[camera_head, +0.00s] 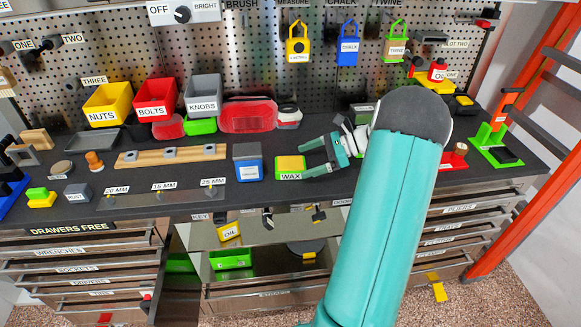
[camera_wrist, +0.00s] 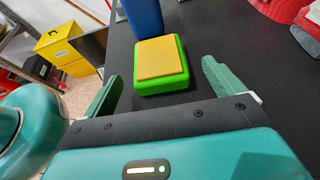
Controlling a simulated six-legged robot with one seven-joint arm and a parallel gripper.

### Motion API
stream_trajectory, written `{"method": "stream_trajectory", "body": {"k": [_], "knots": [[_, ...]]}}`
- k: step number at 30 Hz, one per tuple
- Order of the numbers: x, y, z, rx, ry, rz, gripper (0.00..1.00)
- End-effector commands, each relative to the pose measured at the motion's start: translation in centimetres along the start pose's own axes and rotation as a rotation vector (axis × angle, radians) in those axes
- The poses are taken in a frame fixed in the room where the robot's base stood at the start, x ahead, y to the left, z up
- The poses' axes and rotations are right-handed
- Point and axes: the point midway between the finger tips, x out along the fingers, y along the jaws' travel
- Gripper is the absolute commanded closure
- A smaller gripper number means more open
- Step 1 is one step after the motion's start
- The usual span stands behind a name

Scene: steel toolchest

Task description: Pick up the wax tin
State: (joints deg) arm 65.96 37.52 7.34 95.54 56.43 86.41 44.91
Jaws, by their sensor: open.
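The wax tin (camera_head: 290,168) is a low green box with a yellow top and a white WAX label. It stands on the dark bench top, right of a blue box. In the wrist view the tin (camera_wrist: 160,64) lies ahead of my gripper, between the lines of the two fingers and a little left of their middle. My gripper (camera_head: 322,158) is open and empty, just right of the tin in the head view. Its teal fingers also show in the wrist view (camera_wrist: 160,88), apart from the tin.
The blue box (camera_head: 247,162) stands close beside the tin; it also shows behind it in the wrist view (camera_wrist: 143,18). A wooden rail (camera_head: 170,157) lies further left. A red container (camera_head: 248,115) stands behind. The bench's front edge is near the tin.

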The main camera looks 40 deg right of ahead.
Motion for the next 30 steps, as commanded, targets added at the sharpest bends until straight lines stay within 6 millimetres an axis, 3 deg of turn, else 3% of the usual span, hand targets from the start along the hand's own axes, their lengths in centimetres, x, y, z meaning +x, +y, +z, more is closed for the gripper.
{"method": "stream_trajectory", "body": {"k": [5, 13, 22, 30], "knots": [[1.3, 0.1, 0.1, 0.000, 0.000, 0.001, 0.06], [5.2, 0.2, 0.5, -0.001, 0.001, 0.001, 0.06], [5.8, 0.2, 0.4, 0.000, 0.001, -0.001, 0.06], [5.8, 0.2, 0.4, -0.001, 0.001, -0.001, 0.57]]}}
